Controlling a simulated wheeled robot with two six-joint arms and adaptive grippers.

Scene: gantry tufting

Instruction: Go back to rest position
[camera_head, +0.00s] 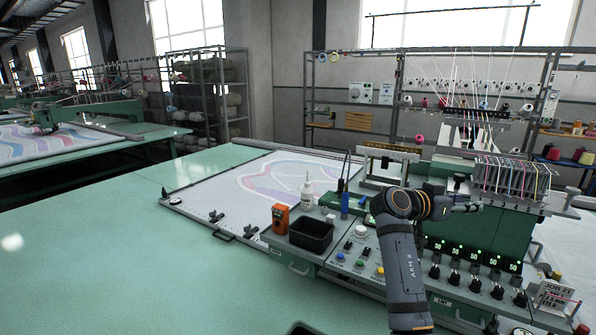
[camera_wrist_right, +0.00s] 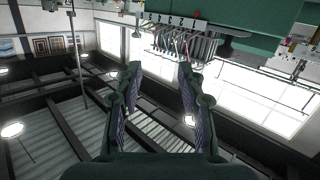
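My right arm reaches up in front of the green tufting machine (camera_head: 500,225) in the head view. Its gripper (camera_head: 474,207) is small there, at the left of the row of threaded needle holders (camera_head: 512,178). In the right wrist view my right gripper (camera_wrist_right: 159,72) has its two fingers well apart with nothing between them. The needle holders (camera_wrist_right: 185,24) show beyond the fingertips, apart from them. My left gripper is not in view.
A control panel (camera_head: 345,262) with knobs and buttons lies below the arm. A black bin (camera_head: 311,234), an orange device (camera_head: 280,219) and a white bottle (camera_head: 307,192) stand nearby. A job card (camera_head: 552,298) stands at the right. The green table (camera_head: 130,270) at left is clear.

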